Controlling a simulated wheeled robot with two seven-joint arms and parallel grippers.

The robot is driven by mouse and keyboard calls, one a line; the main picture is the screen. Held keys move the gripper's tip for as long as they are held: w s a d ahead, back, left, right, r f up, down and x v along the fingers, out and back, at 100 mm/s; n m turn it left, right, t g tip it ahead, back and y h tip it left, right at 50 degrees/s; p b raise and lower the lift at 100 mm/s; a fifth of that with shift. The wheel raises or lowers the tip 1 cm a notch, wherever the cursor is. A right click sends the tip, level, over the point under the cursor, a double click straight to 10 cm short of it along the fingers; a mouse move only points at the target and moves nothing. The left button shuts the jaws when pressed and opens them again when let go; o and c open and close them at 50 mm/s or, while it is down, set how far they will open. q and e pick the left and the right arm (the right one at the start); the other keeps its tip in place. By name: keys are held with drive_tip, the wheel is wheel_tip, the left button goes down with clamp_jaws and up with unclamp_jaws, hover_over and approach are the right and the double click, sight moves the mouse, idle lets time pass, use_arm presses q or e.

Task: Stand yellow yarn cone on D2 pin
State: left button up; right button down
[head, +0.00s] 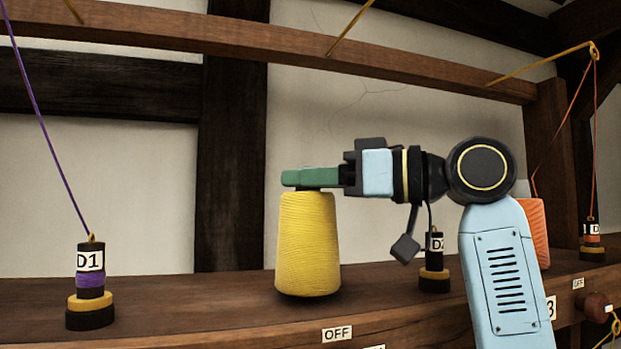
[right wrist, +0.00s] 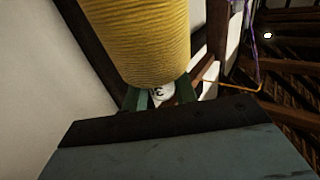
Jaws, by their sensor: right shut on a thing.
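The yellow yarn cone (head: 308,245) is upright, at or just above the wooden shelf, left of the D2 pin; I cannot tell if its base touches. My right gripper (head: 300,180) reaches in from the right and its green fingers are shut on the cone's top. In the right wrist view the cone (right wrist: 145,40) fills the upper middle, with the fingers (right wrist: 160,97) around its narrow end. The D2 pin (head: 434,272) stands dark on the shelf, its label partly hidden by my wrist. My left gripper is not in view.
The D1 pin (head: 90,285) with purple yarn stands at the left. An orange cone (head: 535,228) is partly behind my right arm, and another pin (head: 592,238) stands far right. An OFF label (head: 337,334) is on the shelf front. A wooden beam (head: 300,47) runs above.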

drive_tip(key=shift+f+b, duration=0.4)
drive_tip(key=shift+f, duration=0.05)
idle(0.3)
drive_tip(key=c, duration=1.4)
unclamp_jaws()
drive_tip(key=b+v, duration=0.1)
drive_tip(key=v, duration=1)
drive_tip(key=shift+b, duration=0.3)
